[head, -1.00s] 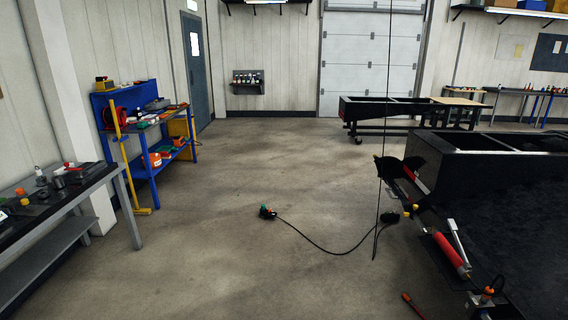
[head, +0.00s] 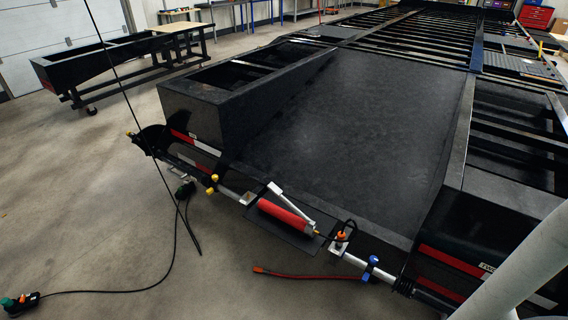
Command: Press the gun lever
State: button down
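A red grease gun (head: 284,214) lies on a dark plate at the near edge of the black trailer frame (head: 330,130). A black hose with an orange fitting (head: 341,237) is by the gun's right end. A pale, rounded arm link of mine (head: 525,265) crosses the lower right corner. My gripper is not in view.
A red rod (head: 300,276) lies on the floor below the gun. A second black frame (head: 120,65) stands at the back left. The floor in front is mostly clear.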

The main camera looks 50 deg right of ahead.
aim_at(272, 186)
jog(key=i+l+z, duration=0.1)
jog(key=i+z, duration=0.35)
jog(key=i, duration=0.15)
jog(key=i+z, duration=0.45)
jog(key=i, duration=0.15)
